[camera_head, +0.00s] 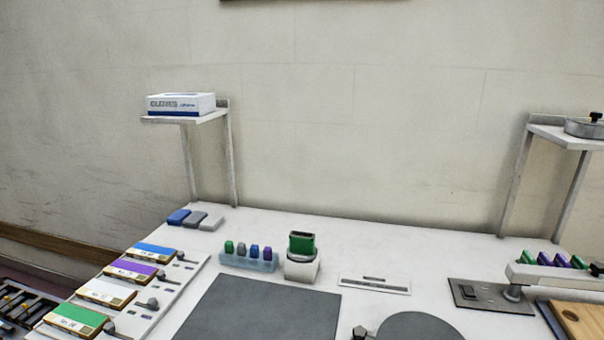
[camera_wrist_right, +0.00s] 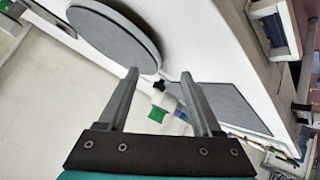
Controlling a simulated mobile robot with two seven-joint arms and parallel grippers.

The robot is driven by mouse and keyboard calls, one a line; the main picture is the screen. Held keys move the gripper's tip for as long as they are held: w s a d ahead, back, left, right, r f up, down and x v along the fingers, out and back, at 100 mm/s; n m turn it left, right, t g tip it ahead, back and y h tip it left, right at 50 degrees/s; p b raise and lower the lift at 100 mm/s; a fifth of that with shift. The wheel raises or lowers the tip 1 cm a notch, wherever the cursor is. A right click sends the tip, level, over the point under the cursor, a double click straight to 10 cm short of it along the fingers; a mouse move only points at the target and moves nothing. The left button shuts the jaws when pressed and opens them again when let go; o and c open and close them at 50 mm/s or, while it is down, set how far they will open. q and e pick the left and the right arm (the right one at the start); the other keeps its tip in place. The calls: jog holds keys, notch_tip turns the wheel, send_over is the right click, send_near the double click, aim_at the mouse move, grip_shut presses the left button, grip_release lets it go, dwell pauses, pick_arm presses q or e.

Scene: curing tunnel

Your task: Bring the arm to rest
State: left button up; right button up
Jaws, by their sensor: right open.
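My right gripper (camera_wrist_right: 157,76) shows in the right wrist view with its two fingers apart. Nothing is held between them. Beyond the fingers lies the white bench, with a grey round plate (camera_wrist_right: 115,32) at upper left and a grey mat (camera_wrist_right: 238,106) at right. A small green piece (camera_wrist_right: 157,114) and a dark knob show past the fingertips, apart from them as far as I can tell. Neither arm shows in the head view, and my left gripper is in no view.
The white bench carries the mat (camera_head: 258,312), round plate (camera_head: 418,328), a rack of coloured pieces (camera_head: 247,262) and a white holder with a green block (camera_head: 301,243). Several colour-labelled boxes (camera_head: 107,291) line the left. Raised shelves stand at left (camera_head: 185,118) and right (camera_head: 560,135).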

jog(key=s+f+m+g, duration=0.2)
jog(key=s+f+g, duration=0.1)
jog(key=s, duration=0.4)
jog(key=s+f+m+g, duration=0.2)
jog(key=s+f+g, duration=0.15)
jog(key=s, duration=0.35)
notch_tip(320, 180, down, 22)
jog(key=s+f+g, duration=0.1)
jog(key=s, duration=0.1)
jog(key=s+d+f+g, duration=0.1)
jog(key=s+d+f, duration=0.1)
jog(key=s+f, duration=1.1)
jog(key=shift+s+d+f+n, duration=0.15)
jog(key=shift+s+d+n, duration=0.25)
jog(key=shift+s, duration=0.7)
jog(key=shift+g, duration=0.25)
